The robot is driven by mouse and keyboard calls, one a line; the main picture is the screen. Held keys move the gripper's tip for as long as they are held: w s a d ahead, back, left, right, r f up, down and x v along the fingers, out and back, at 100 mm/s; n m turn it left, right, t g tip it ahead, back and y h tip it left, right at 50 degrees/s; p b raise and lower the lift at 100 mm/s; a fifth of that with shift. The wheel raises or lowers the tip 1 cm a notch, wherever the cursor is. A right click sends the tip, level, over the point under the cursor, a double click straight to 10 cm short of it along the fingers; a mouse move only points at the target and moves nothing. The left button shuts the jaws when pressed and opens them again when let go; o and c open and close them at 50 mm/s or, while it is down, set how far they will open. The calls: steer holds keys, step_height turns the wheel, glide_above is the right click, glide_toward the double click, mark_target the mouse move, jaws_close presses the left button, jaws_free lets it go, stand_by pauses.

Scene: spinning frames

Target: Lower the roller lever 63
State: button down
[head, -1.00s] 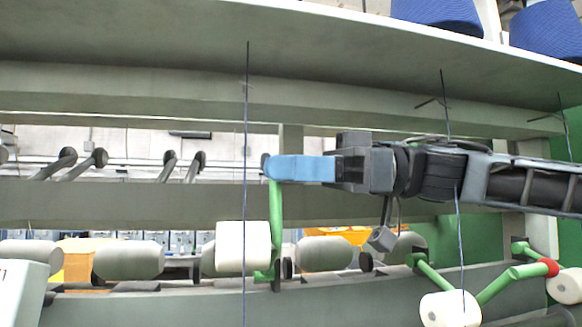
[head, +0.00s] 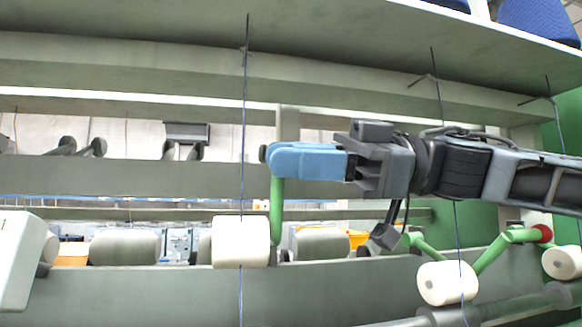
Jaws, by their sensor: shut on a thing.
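A green roller lever (head: 277,212) stands upright near the middle of the head view, with a white roller (head: 241,242) beside its lower end. My gripper (head: 280,160), with blue fingers, reaches in from the right and is shut on the top of this lever. The fingers hide the lever's upper end. I cannot read any number on it.
More green levers (head: 490,254) with white rollers (head: 448,283) sit at the lower right, one with a red band. Thin dark threads hang in front of the grey frame beams (head: 130,178). A grey shelf (head: 330,30) overhangs the top, with blue spools above it.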

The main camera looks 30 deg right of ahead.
steer(key=shift+s+f+n, duration=0.2)
steer(key=shift+f+n, duration=0.1)
steer(key=shift+f, duration=0.1)
steer(key=c, duration=1.1)
jaws_free()
steer(key=b+v, duration=0.1)
steer(key=v, duration=0.6)
steer(key=shift+d+b, duration=0.3)
steer(key=shift+b, duration=0.1)
steer(key=shift+s+d, duration=0.1)
steer(key=shift+d, duration=0.1)
steer(key=v, duration=0.8)
steer(key=shift+s+d+p, duration=0.2)
steer(key=shift+d+p, duration=0.1)
steer(key=shift+p, duration=0.05)
